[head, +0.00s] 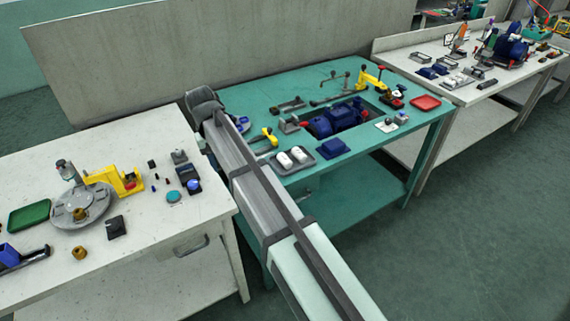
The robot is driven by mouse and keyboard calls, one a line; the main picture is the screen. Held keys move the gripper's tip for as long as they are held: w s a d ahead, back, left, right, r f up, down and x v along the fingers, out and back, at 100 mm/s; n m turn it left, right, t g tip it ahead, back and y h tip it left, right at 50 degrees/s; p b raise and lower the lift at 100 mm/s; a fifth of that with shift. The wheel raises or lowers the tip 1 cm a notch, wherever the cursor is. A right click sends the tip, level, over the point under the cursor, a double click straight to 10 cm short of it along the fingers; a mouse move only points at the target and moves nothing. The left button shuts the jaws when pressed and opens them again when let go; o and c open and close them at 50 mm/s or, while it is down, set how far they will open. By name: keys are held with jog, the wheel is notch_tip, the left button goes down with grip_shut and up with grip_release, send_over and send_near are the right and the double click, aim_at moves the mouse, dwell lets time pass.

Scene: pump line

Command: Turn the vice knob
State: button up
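A small grey block-shaped fixture (288,126), which looks like a vice, sits on the green table (240,97) just left of a blue pump body (341,117). A small red part (304,124) shows between the two; I cannot tell whether it is the vice knob. My arm runs from the bottom of the head view up to the left end of the green table, left of these parts. My gripper's fingers cannot be made out, so its position and whether it holds anything are hidden.
A yellow tool (265,137) lies close to my arm. A yellow clamp (371,79) and red tray (426,103) are at right. White tables (130,250) flank the green one.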

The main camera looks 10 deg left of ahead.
aim_at(192, 182)
jog(key=w+d+f+m, duration=0.1)
jog(key=w+d, duration=0.1)
jog(key=d, duration=0.3)
jog(key=w+d+f+m, duration=0.1)
jog(key=w+d+f, duration=0.1)
jog(key=d, duration=0.3)
jog(key=w+d+f, duration=0.2)
jog(key=w+d, duration=0.1)
jog(key=d, duration=0.2)
jog(key=shift+w+d+f+m+g+h, duration=0.15)
jog(key=shift+w+d+m+g+h, duration=0.15)
jog(key=shift+d+m+g, duration=0.1)
jog(key=shift+w+d, duration=0.45)
jog(key=shift+d, duration=0.25)
